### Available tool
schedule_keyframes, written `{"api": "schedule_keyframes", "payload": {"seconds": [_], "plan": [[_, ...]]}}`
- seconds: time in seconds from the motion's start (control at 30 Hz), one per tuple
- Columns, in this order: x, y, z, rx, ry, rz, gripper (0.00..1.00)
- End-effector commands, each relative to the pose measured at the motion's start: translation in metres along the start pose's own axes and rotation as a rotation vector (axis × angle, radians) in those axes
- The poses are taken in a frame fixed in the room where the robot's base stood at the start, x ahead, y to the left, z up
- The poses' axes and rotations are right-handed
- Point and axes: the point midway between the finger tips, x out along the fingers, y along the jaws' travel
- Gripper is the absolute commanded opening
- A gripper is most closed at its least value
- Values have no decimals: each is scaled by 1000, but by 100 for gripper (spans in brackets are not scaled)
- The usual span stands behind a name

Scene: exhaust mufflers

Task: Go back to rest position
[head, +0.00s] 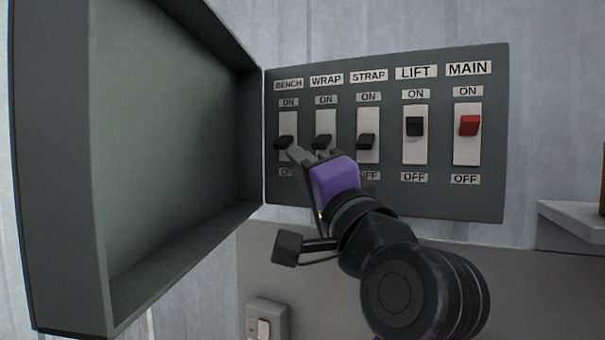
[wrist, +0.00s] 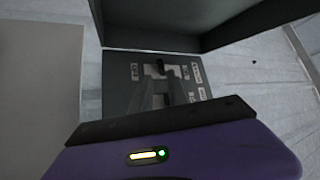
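My gripper (head: 308,154), with a purple body, is in front of the left part of a grey switch panel (head: 385,205). Its fingertips are close to the BENCH switch (head: 286,142); I cannot tell whether they touch it. The black BENCH, WRAP (head: 323,142) and STRAP (head: 366,142) levers sit low, toward OFF. The black LIFT lever (head: 415,126) and red MAIN lever (head: 469,125) sit high, toward ON. The wrist view shows the fingers (wrist: 167,95) pointing at the panel, with a dark lever (wrist: 160,67) beyond. The finger gap is unclear.
The panel's box door (head: 55,170) stands wide open at the left, close to my gripper. A small wall switch (head: 264,328) is below. A grey ledge (head: 570,218) juts out at the right. Open space lies in front of the panel's right half.

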Motion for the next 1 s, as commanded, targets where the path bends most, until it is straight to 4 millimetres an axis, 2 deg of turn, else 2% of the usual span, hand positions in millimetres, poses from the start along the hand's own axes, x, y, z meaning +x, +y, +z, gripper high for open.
{"api": "schedule_keyframes", "payload": {"seconds": [0.13, 0.27, 0.37, 0.47, 0.67, 0.87, 1.0], "plan": [[0, -9, -9, -66, 38, -33, 20], [-9, -33, -28, -174, 132, -109, 20], [-23, -28, -30, -284, 195, -133, 20], [-37, -14, -29, -378, 235, -133, 20], [-73, 32, -24, -569, 289, -98, 20], [-127, 91, -15, -777, 310, -34, 20], [-170, 128, -7, -902, 304, 16, 20]]}}
